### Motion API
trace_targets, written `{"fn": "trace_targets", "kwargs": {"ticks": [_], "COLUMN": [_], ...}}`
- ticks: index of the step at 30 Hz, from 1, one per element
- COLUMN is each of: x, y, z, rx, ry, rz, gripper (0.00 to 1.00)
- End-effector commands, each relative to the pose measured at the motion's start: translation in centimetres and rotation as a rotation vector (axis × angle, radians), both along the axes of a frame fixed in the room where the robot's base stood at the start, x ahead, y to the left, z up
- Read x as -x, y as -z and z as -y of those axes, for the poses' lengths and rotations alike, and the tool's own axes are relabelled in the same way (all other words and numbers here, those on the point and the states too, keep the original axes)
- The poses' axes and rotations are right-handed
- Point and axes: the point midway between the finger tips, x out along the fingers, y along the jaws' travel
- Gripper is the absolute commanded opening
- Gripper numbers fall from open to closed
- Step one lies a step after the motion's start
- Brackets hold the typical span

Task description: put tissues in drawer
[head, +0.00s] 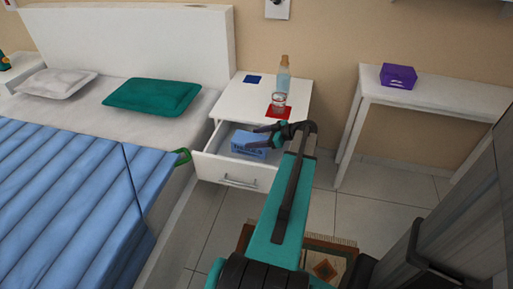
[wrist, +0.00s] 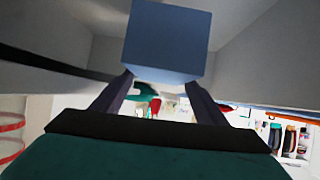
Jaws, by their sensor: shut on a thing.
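The tissues are a blue box (head: 247,147) with dark lettering, inside the open top drawer (head: 210,170) of the white nightstand (head: 232,103). My gripper (head: 262,137) reaches into the drawer from the right and is shut on the tissues. In the wrist view the blue box (wrist: 168,40) sits between the two fingertips (wrist: 165,85), with pale drawer walls on both sides. I cannot tell whether the box rests on the drawer bottom or hangs just above it.
A bottle (head: 284,75), a glass (head: 278,102) on a red mat and a blue mat (head: 253,79) are on the nightstand top. The bed (head: 75,190) is at left. A white side table (head: 430,95) with a purple box (head: 398,76) is at right.

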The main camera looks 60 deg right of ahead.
Motion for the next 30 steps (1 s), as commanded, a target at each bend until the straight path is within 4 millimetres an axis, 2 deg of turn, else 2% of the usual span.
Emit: {"fn": "trace_targets", "kwargs": {"ticks": [1, 5, 17, 27, 30], "x": [0.0, 0.0, 0.0, 0.0, 0.0], "y": [0.7, 1.6, 1.9, 5.2, 5.6], "z": [0.0, 0.0, 0.0, 0.0, 0.0], "rx": [-0.002, 0.000, 0.000, -0.002, -0.001], "ry": [0.001, 0.000, 0.000, 0.001, 0.000], "rz": [0.001, 0.002, 0.002, 0.002, 0.002], "gripper": [0.22, 0.22, 0.21, 0.21, 0.21]}}
